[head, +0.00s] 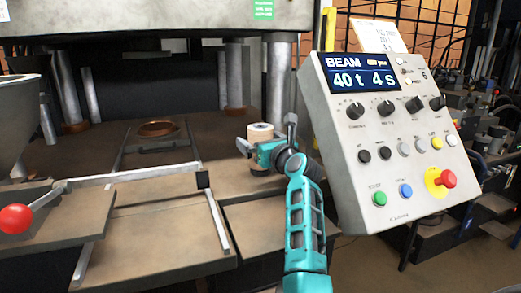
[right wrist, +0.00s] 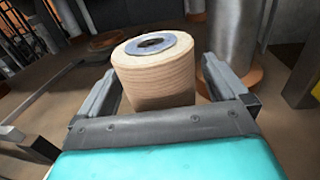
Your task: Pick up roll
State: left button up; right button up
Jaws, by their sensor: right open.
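The roll (head: 260,132) is a pale tan cylinder standing upright on the brown work surface, near the middle of the head view. In the right wrist view the roll (right wrist: 155,75) shows a grey ring with a hole on its top. My right gripper (head: 266,143) is open, with one finger on each side of the roll. In the right wrist view its fingers (right wrist: 160,85) flank the roll, with a visible gap on the right side; contact on the left is unclear. My left gripper is not in view.
A metal post (head: 279,85) stands close behind the roll. A control box (head: 390,140) with a lit display is to the right of my arm.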

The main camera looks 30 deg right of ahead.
jog(key=c, duration=1.4)
jog(key=shift+r, duration=0.1)
jog(key=shift+r, duration=0.1)
